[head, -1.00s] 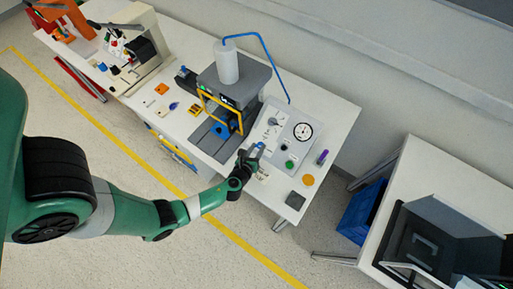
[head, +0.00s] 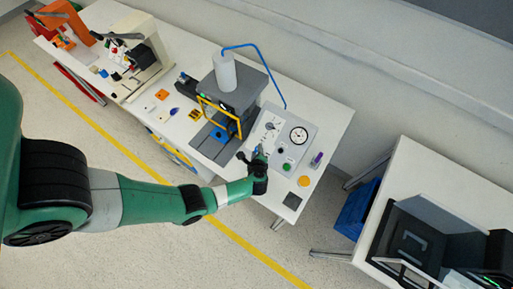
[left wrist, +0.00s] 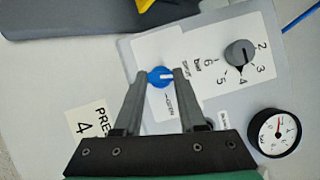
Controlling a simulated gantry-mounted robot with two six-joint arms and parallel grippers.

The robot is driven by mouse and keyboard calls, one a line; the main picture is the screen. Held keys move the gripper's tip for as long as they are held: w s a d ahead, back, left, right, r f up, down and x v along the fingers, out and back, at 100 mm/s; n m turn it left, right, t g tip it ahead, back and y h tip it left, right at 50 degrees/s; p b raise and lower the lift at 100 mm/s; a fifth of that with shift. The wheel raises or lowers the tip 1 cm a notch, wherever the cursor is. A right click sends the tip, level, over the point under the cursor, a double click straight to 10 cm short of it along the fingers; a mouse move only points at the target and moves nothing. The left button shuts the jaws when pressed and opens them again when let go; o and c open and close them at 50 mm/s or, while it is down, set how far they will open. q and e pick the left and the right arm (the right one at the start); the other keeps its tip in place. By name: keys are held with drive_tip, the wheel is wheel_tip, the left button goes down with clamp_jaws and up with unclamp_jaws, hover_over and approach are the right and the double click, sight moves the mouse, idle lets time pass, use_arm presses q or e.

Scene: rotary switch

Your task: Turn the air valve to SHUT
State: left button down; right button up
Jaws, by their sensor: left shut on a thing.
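The air valve is a small blue knob (left wrist: 157,77) with a white pointer mark, set on a white label of the grey control panel (left wrist: 135,50). In the left wrist view the pointer faces right, roughly toward the small label that seems to read SHUT; OPEN is printed below the knob. My left gripper (left wrist: 160,76) is shut on the knob, one finger on each side. In the head view my left gripper (head: 252,158) is at the panel's near left edge and mostly hides the knob. My right gripper is not in view.
A grey numbered dial (left wrist: 239,54) and a round pressure gauge (left wrist: 274,135) are on the same panel. A grey press with a yellow frame (head: 222,108) stands left of the panel. A green button (head: 287,166), an orange disc (head: 304,181) and a purple-capped item (head: 316,160) are right of the gripper.

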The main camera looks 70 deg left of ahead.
use_arm(q)
drive_tip(key=shift+n+g+h+p, duration=0.45)
drive_tip(key=shift+n+p, duration=0.2)
drive_tip(key=shift+n, duration=0.55)
drive_tip(key=shift+c, duration=2.4)
unclamp_jaws()
drive_tip(key=shift+r, duration=0.1)
